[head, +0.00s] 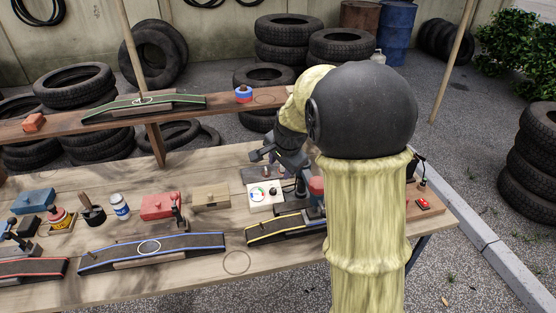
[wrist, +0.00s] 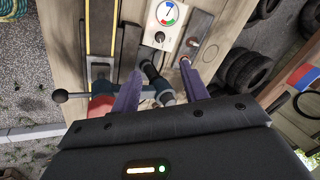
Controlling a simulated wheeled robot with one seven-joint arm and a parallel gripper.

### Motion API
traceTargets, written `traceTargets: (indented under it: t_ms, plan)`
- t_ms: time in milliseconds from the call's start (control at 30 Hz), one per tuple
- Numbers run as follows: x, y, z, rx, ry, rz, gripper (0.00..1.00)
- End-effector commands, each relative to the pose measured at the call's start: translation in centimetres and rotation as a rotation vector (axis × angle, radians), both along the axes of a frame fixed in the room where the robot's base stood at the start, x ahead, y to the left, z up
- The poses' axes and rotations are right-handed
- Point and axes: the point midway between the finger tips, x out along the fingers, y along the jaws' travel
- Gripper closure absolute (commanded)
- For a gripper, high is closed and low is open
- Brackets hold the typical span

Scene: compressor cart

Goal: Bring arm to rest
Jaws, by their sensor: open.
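My arm rises in front of the bench in the head view, with a yellow sleeve and a large dark round joint that hide part of the bench's right side. My gripper (head: 264,156) is dark and hangs over the bench near the white gauge panel (head: 258,197). In the wrist view my gripper (wrist: 158,82) shows two purple fingers spread apart. A black fitting (wrist: 158,78) shows between and beyond the fingers; I cannot tell whether they touch it. The gauge panel (wrist: 167,22) with its coloured dial is at the top of that view.
The wooden bench (head: 200,262) carries a blue-edged ramp (head: 190,247), a yellow-edged ramp (head: 270,229), a red box (head: 158,206), a tan box (head: 211,195) and a can (head: 120,205). A raised shelf (head: 60,130) runs behind. Tyres stand around.

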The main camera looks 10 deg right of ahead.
Motion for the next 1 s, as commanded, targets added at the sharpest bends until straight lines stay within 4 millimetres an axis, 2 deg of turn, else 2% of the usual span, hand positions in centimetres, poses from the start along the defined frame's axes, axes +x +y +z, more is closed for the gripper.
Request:
traceTargets:
  t_ms: [167, 267, 367, 533, 700, 833, 1000]
  plan:
    - [-0.2, 0.0, 0.2, -0.004, 0.002, 0.008, 0.55]
    - [-1.5, 0.0, 0.8, -0.028, 0.012, 0.059, 0.55]
    - [-4.3, 0.0, 1.9, -0.077, 0.032, 0.174, 0.55]
    - [-11.6, 0.3, 3.8, -0.202, 0.083, 0.488, 0.55]
    - [-18.8, 0.4, 4.9, -0.312, 0.127, 0.808, 0.55]
    - [-21.8, 0.5, 4.9, -0.356, 0.144, 0.952, 0.55]
    - [-22.4, 0.5, 4.5, -0.367, 0.148, 0.988, 0.55]
